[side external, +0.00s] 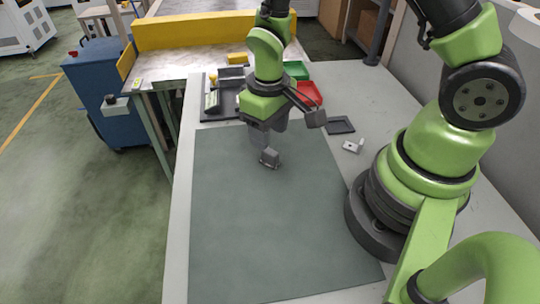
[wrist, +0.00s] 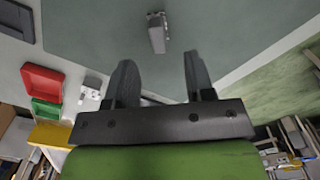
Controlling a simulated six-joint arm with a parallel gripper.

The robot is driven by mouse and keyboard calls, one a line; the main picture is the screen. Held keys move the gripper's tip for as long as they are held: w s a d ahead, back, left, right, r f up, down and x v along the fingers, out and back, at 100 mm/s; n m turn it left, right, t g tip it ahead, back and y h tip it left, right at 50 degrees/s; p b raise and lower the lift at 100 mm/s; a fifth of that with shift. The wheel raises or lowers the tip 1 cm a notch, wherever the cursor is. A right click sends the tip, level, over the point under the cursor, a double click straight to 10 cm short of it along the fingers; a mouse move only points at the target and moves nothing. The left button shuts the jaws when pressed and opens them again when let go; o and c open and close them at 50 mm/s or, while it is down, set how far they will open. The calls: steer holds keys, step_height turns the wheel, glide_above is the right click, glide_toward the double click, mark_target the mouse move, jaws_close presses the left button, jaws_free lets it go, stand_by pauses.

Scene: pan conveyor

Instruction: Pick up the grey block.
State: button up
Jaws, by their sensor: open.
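The small grey block (side external: 269,158) is on the grey-green mat (side external: 275,235), near its far end. In the wrist view the block (wrist: 157,38) lies beyond the fingertips, roughly centred between the two fingers and apart from them. My gripper (side external: 259,146) points down close to the block in the side view, and its fingers partly overlap there. In the wrist view my gripper (wrist: 160,58) has its two fingers spread apart with nothing between them.
A red bin (side external: 309,93) and a green bin (side external: 296,70) stand behind my gripper. A dark tray (side external: 340,125) and a small white bracket (side external: 353,146) lie right of the mat. A yellow barrier (side external: 210,29) is at the back. The near mat is clear.

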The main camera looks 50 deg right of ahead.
mark_target(269, 152)
steer(key=shift+w+d+f, duration=0.1)
steer(key=shift+w+f, duration=0.05)
steer(key=shift+f, duration=3.05)
jaws_close()
